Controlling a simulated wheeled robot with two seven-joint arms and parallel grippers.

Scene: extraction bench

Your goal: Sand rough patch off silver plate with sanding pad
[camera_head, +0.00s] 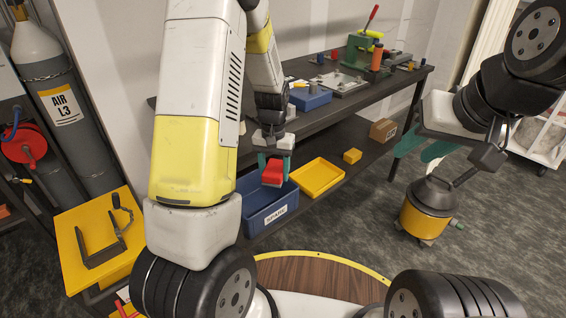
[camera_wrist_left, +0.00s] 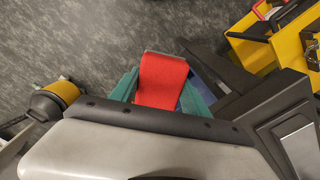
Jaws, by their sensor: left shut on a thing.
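My left gripper (camera_head: 273,160) is shut on a red block (camera_head: 272,174), which looks like the sanding pad. It holds the block above the blue bin, in front of the bench. In the left wrist view the red pad (camera_wrist_left: 162,80) sits between the teal fingers, with a thin grey layer along its far edge. A flat silver plate (camera_head: 338,84) lies on the bench top, away from the gripper; a rough patch cannot be made out at this size. My right gripper (camera_head: 423,147), with teal fingers apart, is empty at the right, off the bench.
The dark bench (camera_head: 304,115) carries a blue box (camera_head: 310,98), a green press (camera_head: 358,48) and an orange cylinder (camera_head: 377,56). Below are a blue bin (camera_head: 262,215), a yellow tray (camera_head: 318,177) and a cardboard box (camera_head: 383,130). A yellow vacuum (camera_head: 427,215) stands on the floor.

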